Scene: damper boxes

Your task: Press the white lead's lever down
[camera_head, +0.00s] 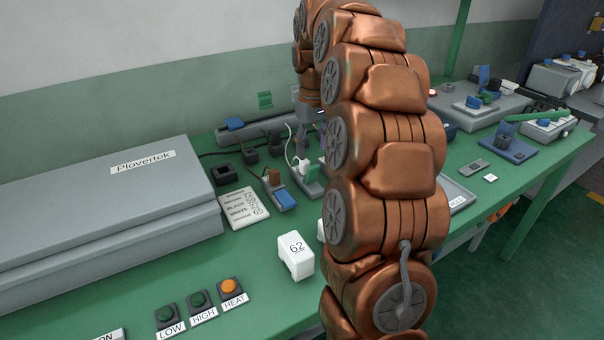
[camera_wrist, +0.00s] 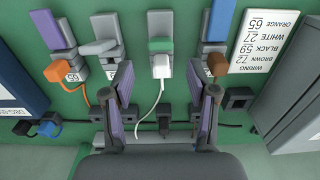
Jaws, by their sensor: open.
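The white lead (camera_wrist: 152,104) ends in a white plug (camera_wrist: 162,66), seated in a terminal with a green lever (camera_wrist: 160,45) and a pale grey body (camera_wrist: 160,22). In the head view the white lead (camera_head: 288,142) curves to the same terminal, whose green lever (camera_head: 313,169) shows beside my arm. I cannot tell the lever's exact angle. My gripper (camera_wrist: 161,80) is open and empty. In the wrist view its two fingers flank the white plug and lead, with the green lever beyond the fingertips. In the head view the fingertips are hidden.
A grey lever terminal (camera_wrist: 99,47) and one with an orange plug (camera_wrist: 58,70) stand left. A terminal with a brown plug (camera_wrist: 217,64) stands right. A wiring card (camera_wrist: 263,48) lies beyond it. Black sockets (camera_wrist: 165,118) sit nearby. A white box (camera_head: 296,256) and buttons (camera_head: 198,301) are nearer.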

